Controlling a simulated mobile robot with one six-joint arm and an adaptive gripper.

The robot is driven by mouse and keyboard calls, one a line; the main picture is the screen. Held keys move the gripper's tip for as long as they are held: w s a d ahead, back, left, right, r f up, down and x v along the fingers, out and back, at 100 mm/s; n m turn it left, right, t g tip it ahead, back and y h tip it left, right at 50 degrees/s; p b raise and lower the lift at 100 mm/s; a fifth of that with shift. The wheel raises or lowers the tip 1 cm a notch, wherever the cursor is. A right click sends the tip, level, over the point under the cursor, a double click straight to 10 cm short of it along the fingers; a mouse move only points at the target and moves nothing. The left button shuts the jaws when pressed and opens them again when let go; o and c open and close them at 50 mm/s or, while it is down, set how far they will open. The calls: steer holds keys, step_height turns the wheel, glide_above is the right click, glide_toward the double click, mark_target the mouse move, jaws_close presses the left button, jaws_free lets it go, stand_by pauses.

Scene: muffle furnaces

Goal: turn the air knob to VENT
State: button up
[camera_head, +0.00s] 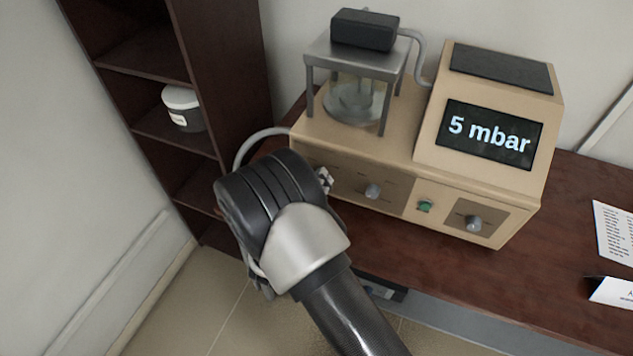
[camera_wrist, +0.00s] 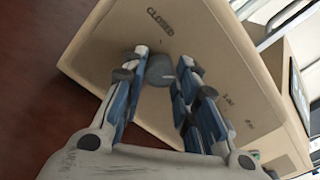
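In the head view, a beige vacuum unit (camera_head: 420,170) stands on the desk, its screen (camera_head: 489,133) reading 5 mbar. My gripper (camera_head: 325,181) is at the left end of its front panel and hides the control there. In the wrist view, my gripper (camera_wrist: 162,62) has its two fingers on either side of a grey round knob (camera_wrist: 159,72). The left fingertip is very close to the knob; a narrow gap seems to show on the right. The label CLOSED (camera_wrist: 160,22) is printed beyond the knob. No VENT label is readable.
A middle knob (camera_head: 373,191), a green button (camera_head: 425,206) and a right knob (camera_head: 474,223) sit on the same panel. A glass chamber (camera_head: 354,99) under a metal frame stands on top. A hose (camera_head: 258,136) curves left. A dark shelf (camera_head: 228,60) stands close at left.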

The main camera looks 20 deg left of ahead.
steer(key=o, duration=0.3)
steer(key=shift+o, duration=0.2)
steer(key=s+a, duration=0.1)
steer(key=s, duration=1.1)
